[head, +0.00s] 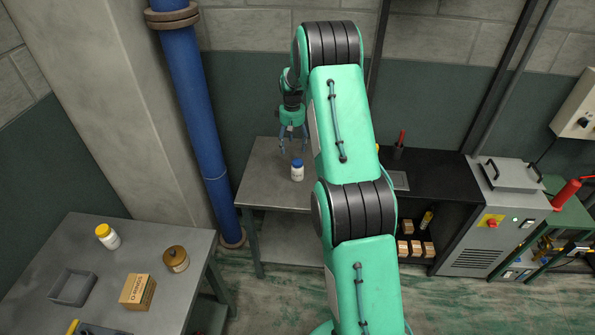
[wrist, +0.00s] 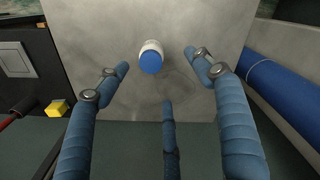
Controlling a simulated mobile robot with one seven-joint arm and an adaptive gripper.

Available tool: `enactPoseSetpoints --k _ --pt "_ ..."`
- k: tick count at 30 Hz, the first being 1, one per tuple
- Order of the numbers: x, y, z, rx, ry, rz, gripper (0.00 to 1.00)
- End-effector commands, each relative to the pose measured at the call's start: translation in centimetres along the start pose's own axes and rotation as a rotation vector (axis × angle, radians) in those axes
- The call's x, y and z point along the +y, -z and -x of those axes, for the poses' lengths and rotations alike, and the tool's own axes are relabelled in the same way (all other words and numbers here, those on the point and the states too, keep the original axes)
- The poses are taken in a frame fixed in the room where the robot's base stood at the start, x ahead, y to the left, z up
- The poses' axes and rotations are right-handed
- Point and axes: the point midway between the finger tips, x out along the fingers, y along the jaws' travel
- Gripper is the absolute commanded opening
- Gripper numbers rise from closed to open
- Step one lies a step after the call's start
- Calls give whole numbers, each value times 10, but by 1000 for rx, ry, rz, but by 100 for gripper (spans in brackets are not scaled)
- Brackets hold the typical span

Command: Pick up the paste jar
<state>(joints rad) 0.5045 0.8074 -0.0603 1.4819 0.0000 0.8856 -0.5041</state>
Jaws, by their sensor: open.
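A white jar with a blue lid (head: 297,171) stands upright on the grey back table (head: 262,172) in the head view. The jar also shows in the wrist view (wrist: 151,58), lid toward the camera, beyond and between the fingertips. My gripper (head: 291,138) is open and empty above that table, pointing down, apart from the jar. In the wrist view its blue fingers (wrist: 159,74) are spread. A white jar with a yellow lid (head: 108,236) and a brown jar (head: 176,259) stand on the front left table. I cannot read which jar's label says paste.
The left table (head: 205,250) also holds a cardboard box (head: 138,292) and a grey tray (head: 73,287). A blue pipe (head: 197,110) rises left of the back table. A black bench (head: 440,172) and a grey machine (head: 505,205) stand to the right. The surface around the blue-lidded jar is clear.

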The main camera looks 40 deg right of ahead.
Motion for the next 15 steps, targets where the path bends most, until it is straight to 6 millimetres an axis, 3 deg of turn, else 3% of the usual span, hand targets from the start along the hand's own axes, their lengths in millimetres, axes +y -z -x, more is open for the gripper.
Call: enactPoseSetpoints --k 6,15 --pt "24 0 -38 -20 11 -1 67" --pt "30 0 -47 -23 13 0 67"
